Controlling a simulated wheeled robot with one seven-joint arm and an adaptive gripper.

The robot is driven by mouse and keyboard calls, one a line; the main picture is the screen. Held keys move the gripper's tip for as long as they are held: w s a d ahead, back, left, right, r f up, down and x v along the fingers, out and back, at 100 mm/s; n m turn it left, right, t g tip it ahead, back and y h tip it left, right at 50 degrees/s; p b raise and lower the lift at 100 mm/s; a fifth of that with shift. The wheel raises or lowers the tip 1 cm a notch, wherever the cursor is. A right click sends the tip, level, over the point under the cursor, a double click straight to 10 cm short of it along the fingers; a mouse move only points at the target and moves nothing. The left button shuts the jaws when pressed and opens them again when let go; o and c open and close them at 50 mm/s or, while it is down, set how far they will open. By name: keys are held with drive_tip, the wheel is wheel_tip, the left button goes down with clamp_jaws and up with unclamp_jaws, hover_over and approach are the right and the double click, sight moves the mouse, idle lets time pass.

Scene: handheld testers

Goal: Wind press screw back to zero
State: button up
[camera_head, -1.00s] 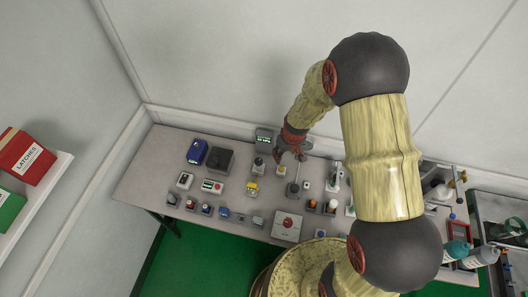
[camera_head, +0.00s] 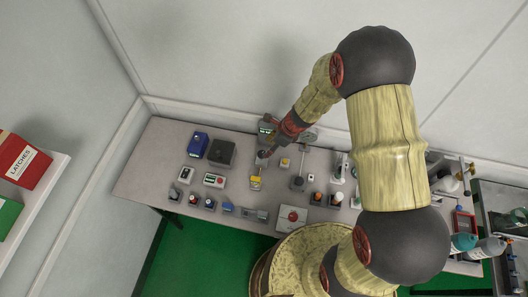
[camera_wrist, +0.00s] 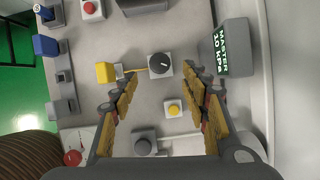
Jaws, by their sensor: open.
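A black round knob (camera_wrist: 160,64) with a light pointer line sits on a pale square base in the wrist view. No label names it as the press screw. A grey display (camera_wrist: 221,48) beside it reads "MASTER 10 kPa"; the display also shows in the head view (camera_head: 267,130). My gripper (camera_wrist: 158,80) is open and empty, its fingers on either side of the view below the knob, which appears between the fingertips. I cannot tell the height gap to it. In the head view my gripper (camera_head: 265,153) hangs over the back of the bench and hides the knob.
A yellow block (camera_wrist: 104,72) stands left of the knob, with a thin yellow piece towards it. A yellow-button box (camera_wrist: 173,108) and a dark grey device (camera_wrist: 145,142) stand nearby. The bench (camera_head: 148,172) has free room at its left end. The wall is close behind.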

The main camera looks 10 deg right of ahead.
sight(264, 152)
drive_tip(key=b+x, duration=0.1)
drive_tip(key=x, duration=0.5)
drive_tip(key=shift+f, duration=0.25)
drive_tip(key=shift+c, duration=1)
drive_tip(key=c, duration=1)
drive_tip(key=shift+o, duration=0.2)
drive_tip(key=shift+n, duration=0.3)
